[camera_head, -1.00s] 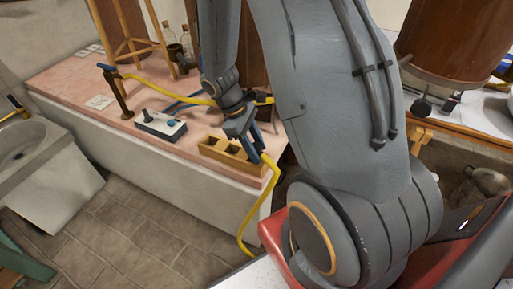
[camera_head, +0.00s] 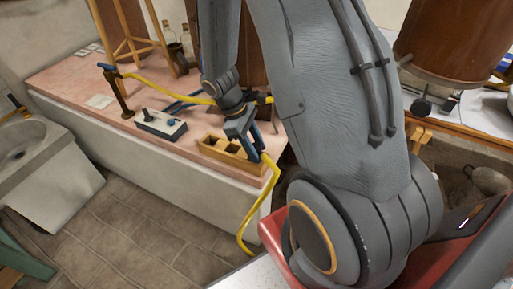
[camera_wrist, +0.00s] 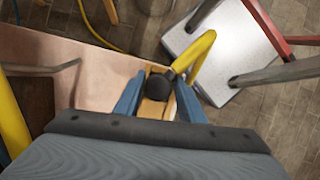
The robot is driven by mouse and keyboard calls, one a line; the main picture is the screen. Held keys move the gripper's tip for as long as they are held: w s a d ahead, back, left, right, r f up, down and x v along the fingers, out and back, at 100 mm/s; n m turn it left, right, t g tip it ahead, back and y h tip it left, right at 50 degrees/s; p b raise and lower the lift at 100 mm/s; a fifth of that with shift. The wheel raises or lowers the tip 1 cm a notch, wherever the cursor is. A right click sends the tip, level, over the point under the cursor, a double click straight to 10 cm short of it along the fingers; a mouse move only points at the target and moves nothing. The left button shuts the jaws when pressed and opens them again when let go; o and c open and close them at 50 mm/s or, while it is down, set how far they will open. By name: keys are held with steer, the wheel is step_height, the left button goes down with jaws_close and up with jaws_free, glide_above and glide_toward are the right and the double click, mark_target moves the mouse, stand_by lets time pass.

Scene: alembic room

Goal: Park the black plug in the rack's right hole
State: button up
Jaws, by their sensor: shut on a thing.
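My gripper (camera_head: 252,152) is at the right end of the wooden rack (camera_head: 217,150) on the pink-topped bench. It is shut on the black plug (camera_wrist: 157,87), which shows between the two blue fingers in the wrist view. A yellow hose (camera_wrist: 198,55) runs from the plug. In the head view the hose (camera_head: 258,205) hangs over the bench's front edge. The rack's open holes show left of my gripper. The rack's right hole and the plug's lower end are hidden, so I cannot tell whether the plug is in the hole.
Bottles (camera_head: 187,42) and a wooden stand are behind. The bench front is close.

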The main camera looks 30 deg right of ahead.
steer(key=shift+f, duration=0.15)
steer(key=o, duration=1.1)
steer(key=shift+o, duration=0.2)
steer(key=shift+r, duration=0.2)
steer(key=shift+r+p, duration=3.25)
steer(key=shift+r, duration=0.1)
steer(key=s+a+r+m+t+y, duration=0.1)
steer(key=s+a+r+m, duration=0.3)
steer(key=r, duration=0.3)
steer(key=s+a+r+m+t+y, duration=0.2)
steer(key=s+a+r+m, duration=0.2)
steer(key=r, duration=0.4)
steer(key=shift+a+r, duration=0.25)
steer(key=shift+a, duration=0.5)
